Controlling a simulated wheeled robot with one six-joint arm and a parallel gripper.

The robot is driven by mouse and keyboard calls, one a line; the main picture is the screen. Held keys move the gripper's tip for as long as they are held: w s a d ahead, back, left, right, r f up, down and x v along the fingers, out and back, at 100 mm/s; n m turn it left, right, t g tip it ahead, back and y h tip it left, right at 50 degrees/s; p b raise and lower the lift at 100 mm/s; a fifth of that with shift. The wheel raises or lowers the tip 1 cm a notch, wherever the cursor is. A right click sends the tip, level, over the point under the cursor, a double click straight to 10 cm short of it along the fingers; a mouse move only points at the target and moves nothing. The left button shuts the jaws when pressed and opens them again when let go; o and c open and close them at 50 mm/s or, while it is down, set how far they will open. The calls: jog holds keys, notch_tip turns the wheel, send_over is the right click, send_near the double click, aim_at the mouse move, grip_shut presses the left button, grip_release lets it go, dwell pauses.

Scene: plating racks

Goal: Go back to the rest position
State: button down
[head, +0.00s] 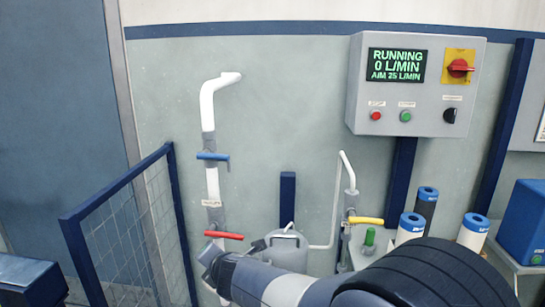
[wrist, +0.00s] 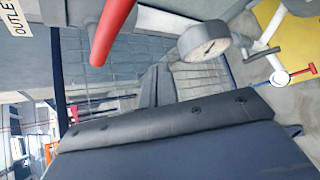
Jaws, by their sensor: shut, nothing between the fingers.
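My gripper (wrist: 156,86) shows in the wrist view as two dark fingers close together, shut and empty. In the head view my arm reaches from the lower right to the white pipe, and its end is beside the red valve handle (head: 224,235). The fingers are hard to make out there. The red handle also shows in the wrist view (wrist: 112,30), above and left of the fingers, apart from them in the picture. It lies across the pipe in the head view. The blue valve handle (head: 213,156) above it also lies across the pipe.
A mesh railing (head: 125,225) stands left of the pipe. A grey tank (head: 287,248), a yellow handle (head: 366,220) and blue-capped cylinders (head: 474,231) are to the right. The control panel (head: 415,85) reads RUNNING, 0 L/MIN, AIM 25 L/MIN. A round gauge (wrist: 203,41) is near the fingers.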

jog(key=s+d+r+n+g+h+p, duration=0.1)
jog(key=s+d+r+n+h+p, duration=0.2)
jog(key=s+r+p, duration=0.5)
jog(key=d+p, duration=0.1)
jog(key=p, duration=0.6)
jog(key=shift+r+h, duration=0.35)
jog(key=shift+h, duration=0.05)
jog(key=shift+d+g, duration=0.15)
jog(key=shift+g, duration=0.15)
